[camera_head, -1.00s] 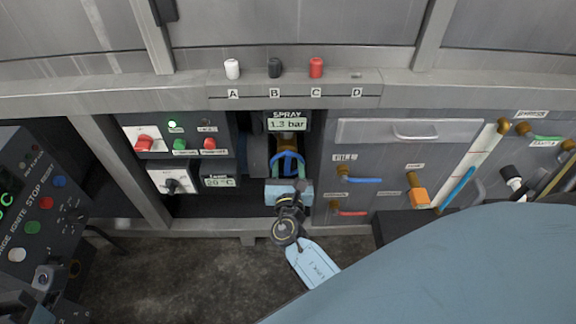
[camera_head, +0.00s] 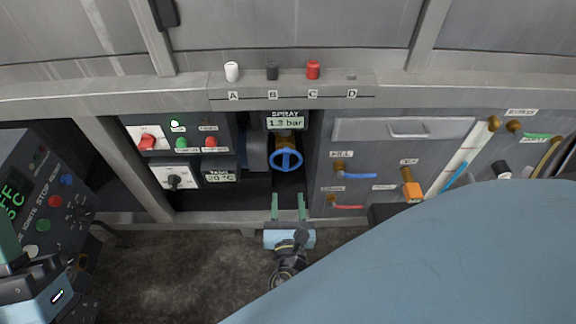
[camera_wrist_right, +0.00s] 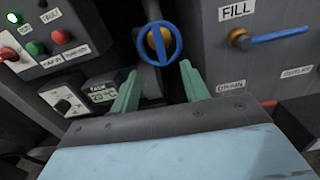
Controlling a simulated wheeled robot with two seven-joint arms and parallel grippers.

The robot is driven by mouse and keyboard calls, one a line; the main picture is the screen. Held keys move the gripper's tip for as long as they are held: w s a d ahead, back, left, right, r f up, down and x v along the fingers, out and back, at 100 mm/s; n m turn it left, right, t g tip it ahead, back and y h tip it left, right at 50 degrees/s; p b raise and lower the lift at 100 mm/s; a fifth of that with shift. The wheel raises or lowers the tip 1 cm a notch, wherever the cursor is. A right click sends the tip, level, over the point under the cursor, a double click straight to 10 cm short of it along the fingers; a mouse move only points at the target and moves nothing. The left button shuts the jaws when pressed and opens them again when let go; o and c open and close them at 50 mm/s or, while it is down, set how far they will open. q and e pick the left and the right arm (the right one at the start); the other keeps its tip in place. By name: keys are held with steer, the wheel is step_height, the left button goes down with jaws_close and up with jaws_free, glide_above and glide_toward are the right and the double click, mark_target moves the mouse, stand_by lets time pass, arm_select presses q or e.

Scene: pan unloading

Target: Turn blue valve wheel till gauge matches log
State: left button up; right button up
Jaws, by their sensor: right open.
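The blue valve wheel (camera_head: 286,160) sits in the recess under the SPRAY gauge (camera_head: 286,123), which reads about 1.3 bar. The wheel also shows in the right wrist view (camera_wrist_right: 158,43), at the top middle. My right gripper (camera_head: 288,198) is open and empty, with its green fingers pointing at the wheel from in front and below, apart from it. In the right wrist view its fingers (camera_wrist_right: 158,85) stand on either side below the wheel. Part of my left gripper (camera_head: 30,270) shows at the lower left edge; its fingertips are not clear. No log is readable here.
A switch panel (camera_head: 180,140) with red and green knobs is left of the wheel. Right of it are the blue FILL handle (camera_head: 360,176), a red handle (camera_head: 347,207) and an orange handle (camera_head: 413,191). A slanted button console (camera_head: 45,200) stands at far left.

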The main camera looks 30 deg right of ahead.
steer(key=shift+s+a, duration=0.25)
steer(key=shift+s, duration=0.15)
steer(key=shift+c, duration=0.4)
